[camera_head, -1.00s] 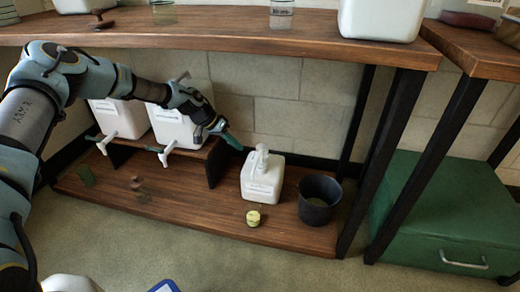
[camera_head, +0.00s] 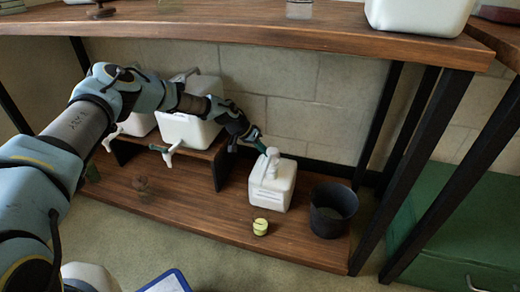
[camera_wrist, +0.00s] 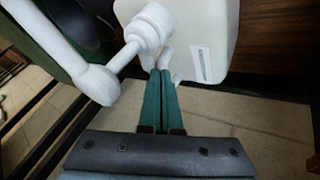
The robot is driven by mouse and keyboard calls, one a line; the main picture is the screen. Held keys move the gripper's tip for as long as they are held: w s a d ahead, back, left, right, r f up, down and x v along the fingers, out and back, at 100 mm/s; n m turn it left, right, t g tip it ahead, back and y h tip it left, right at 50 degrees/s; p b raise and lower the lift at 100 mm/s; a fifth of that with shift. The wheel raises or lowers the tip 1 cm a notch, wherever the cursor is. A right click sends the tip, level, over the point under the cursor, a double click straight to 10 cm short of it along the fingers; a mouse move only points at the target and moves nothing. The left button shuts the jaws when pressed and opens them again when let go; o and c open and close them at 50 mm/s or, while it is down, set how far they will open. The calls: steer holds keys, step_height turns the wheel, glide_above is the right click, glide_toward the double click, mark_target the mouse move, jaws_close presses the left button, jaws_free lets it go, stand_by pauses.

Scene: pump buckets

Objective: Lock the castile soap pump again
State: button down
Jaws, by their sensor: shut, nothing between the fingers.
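A white square jug with a white pump top (camera_head: 272,186) stands upright on the lower wooden shelf. No name is legible on it, so I cannot confirm that it is the castile soap. Its pump head (camera_head: 272,157) is at the top. In the wrist view the pump neck and collar (camera_wrist: 150,28) and a long white spout (camera_wrist: 98,84) show in front of the jug (camera_wrist: 215,30). My gripper (camera_head: 261,148) is shut and empty, its green fingers (camera_wrist: 161,74) together right beside the pump head. I cannot tell whether they touch it.
A dark bucket (camera_head: 333,209) stands right of the jug. A small yellow-green item (camera_head: 260,226) lies in front. White containers with spigots (camera_head: 190,128) stand on a low riser (camera_head: 216,160) to the left. The upper shelf (camera_head: 250,30) hangs above; a green cabinet (camera_head: 450,215) is at right.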

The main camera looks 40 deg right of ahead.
steer(key=shift+s+d+f, duration=0.2)
steer(key=shift+d+f, duration=0.1)
steer(key=shift+f, duration=0.25)
steer(key=shift+s+d, duration=0.1)
steer(key=shift+s+d+f+b, duration=0.1)
steer(key=shift+d+b, duration=0.05)
steer(key=shift+b, duration=0.35)
